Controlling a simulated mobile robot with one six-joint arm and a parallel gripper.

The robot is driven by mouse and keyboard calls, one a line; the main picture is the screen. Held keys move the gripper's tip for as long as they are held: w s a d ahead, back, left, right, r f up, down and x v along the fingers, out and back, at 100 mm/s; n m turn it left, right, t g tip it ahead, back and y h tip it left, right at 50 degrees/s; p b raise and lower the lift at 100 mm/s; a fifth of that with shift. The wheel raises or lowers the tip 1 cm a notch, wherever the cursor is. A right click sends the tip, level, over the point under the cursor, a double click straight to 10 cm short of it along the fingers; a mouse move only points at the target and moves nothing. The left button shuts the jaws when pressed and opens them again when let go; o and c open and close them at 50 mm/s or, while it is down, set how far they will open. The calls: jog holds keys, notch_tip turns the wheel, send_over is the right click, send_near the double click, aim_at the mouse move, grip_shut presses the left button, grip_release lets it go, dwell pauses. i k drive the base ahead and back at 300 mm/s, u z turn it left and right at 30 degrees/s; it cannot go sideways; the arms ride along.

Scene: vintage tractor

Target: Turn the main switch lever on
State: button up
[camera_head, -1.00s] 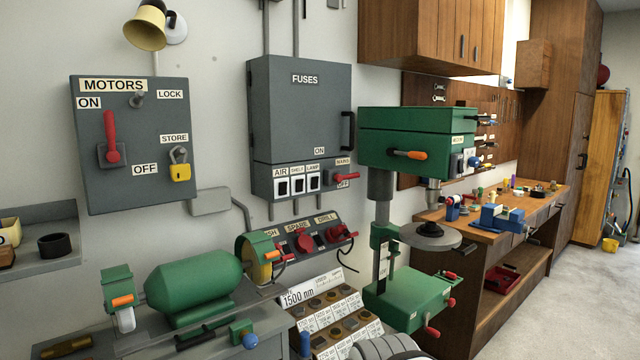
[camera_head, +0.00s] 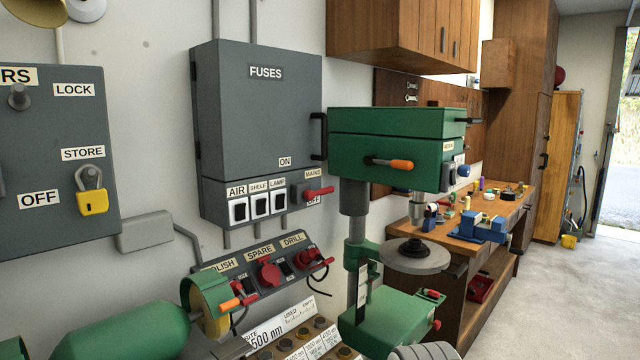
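The main switch lever (camera_head: 318,191) is a red handle at the lower right of the grey fuse box (camera_head: 262,110), under the MAINS label (camera_head: 313,174). It sticks out to the right, just above the OFF label (camera_head: 314,201), which it partly covers. The ON label (camera_head: 285,161) is higher and to the left. My gripper is not in view, and nothing is seen touching the lever.
The green drill press (camera_head: 385,150) stands close to the right of the lever. A socket panel (camera_head: 262,262) is below the fuse box, with a green bench grinder (camera_head: 125,330) lower left. The MOTORS box (camera_head: 45,160) is at left. Open floor (camera_head: 570,300) lies right.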

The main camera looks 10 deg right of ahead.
aim_at(309, 195)
jog(key=z, duration=0.3)
jog(key=i, duration=1.25)
jog(key=u, duration=0.1)
